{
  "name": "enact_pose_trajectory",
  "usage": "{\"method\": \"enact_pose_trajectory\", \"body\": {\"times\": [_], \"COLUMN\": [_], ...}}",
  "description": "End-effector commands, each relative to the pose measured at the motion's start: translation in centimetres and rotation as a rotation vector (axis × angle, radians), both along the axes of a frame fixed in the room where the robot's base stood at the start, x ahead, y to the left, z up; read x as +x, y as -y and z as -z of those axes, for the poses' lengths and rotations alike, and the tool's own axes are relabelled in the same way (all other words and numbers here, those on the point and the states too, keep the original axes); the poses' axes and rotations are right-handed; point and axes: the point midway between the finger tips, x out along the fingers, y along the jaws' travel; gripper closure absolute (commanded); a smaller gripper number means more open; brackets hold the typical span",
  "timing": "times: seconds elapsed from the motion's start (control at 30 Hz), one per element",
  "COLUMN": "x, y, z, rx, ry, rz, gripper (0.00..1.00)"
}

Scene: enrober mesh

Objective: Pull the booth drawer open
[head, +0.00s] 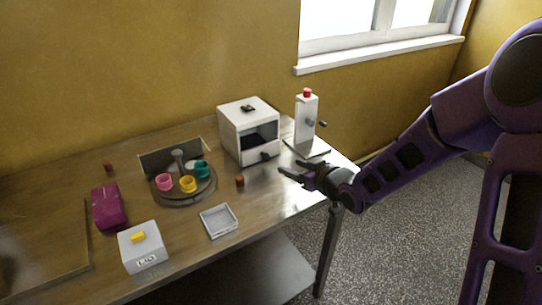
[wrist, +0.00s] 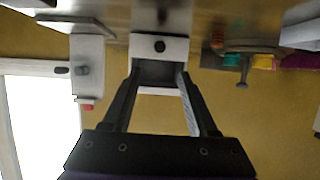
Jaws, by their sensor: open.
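The booth (head: 236,128) is a white box with a dark opening in its front, at the back right of the table. Its drawer (head: 248,159) is the white strip below the opening, with a dark knob (head: 266,156). The drawer looks flush with the booth. In the wrist view, which is upside down, the drawer front (wrist: 178,47) and round dark knob (wrist: 160,46) show beyond the fingertips. My gripper (head: 291,170) is open and empty, in front and to the right of the booth, apart from the knob. It also shows in the wrist view (wrist: 158,72).
A white stand with a red top (head: 307,120) is right of the booth. A round turntable (head: 187,201) with coloured cups, a small brown-red cylinder (head: 240,181) and a clear tray (head: 219,221) are to the left. The table's right edge is close to my gripper.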

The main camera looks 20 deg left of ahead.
Motion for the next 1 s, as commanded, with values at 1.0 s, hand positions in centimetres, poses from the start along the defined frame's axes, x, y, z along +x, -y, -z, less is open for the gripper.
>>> {"method": "enact_pose_trajectory", "body": {"times": [1.0], "x": [8.5], "y": [-9.9], "z": [5.4], "rx": [-0.002], "ry": [0.001], "rz": [0.001], "gripper": [0.41]}}
